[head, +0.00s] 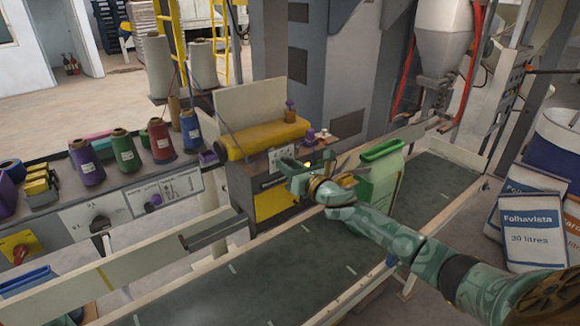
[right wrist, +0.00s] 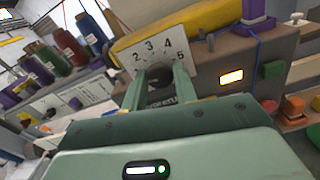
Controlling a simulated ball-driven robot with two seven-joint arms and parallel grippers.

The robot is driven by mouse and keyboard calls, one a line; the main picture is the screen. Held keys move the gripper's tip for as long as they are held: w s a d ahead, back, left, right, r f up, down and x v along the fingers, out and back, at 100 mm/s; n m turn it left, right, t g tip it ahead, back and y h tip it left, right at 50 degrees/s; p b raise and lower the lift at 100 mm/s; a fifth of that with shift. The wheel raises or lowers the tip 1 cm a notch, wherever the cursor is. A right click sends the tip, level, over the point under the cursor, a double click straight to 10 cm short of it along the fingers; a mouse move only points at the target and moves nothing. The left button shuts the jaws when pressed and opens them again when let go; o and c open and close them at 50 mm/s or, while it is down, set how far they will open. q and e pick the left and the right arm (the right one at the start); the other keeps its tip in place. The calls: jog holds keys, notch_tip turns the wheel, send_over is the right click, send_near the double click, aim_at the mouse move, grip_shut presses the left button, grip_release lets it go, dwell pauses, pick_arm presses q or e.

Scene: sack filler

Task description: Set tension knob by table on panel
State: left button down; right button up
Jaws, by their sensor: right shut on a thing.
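My right gripper (head: 296,168) reaches to the front of the yellow-topped sewing head (head: 262,138). In the right wrist view its two fingers (right wrist: 160,82) are shut on a dark round tension knob (right wrist: 160,72). The knob sits in front of a white dial plate (right wrist: 150,48) with 2, 3, 4 and 5 readable. The fingers hide much of the knob, and I cannot read its setting. A white printed table (head: 168,190) is on the grey panel at left, too small to read. My left gripper is not in view.
Several coloured thread cones (head: 124,149) stand on the panel's top. A green sack (head: 378,170) stands on the conveyor (head: 440,185) near my right arm. The front belt is clear.

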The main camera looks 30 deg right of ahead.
jog(key=m+p, duration=0.1)
jog(key=m, duration=0.4)
jog(key=shift+r+m+p, duration=0.15)
jog(key=shift+m+p, duration=0.15)
jog(key=shift+m, duration=0.1)
jog(key=m+p, duration=0.1)
jog(key=m, duration=0.4)
jog(key=shift+m+p, duration=0.3)
jog(key=shift+p, duration=0.1)
jog(key=m+p, duration=0.2)
jog(key=m, duration=0.4)
jog(key=m+p, duration=0.2)
jog(key=m, duration=0.1)
jog(key=shift+m, duration=0.3)
jog(key=shift+m+p, duration=0.4)
jog(key=shift+m, duration=1.1)
jog(key=o, duration=1)
jog(key=shift+d, duration=0.1)
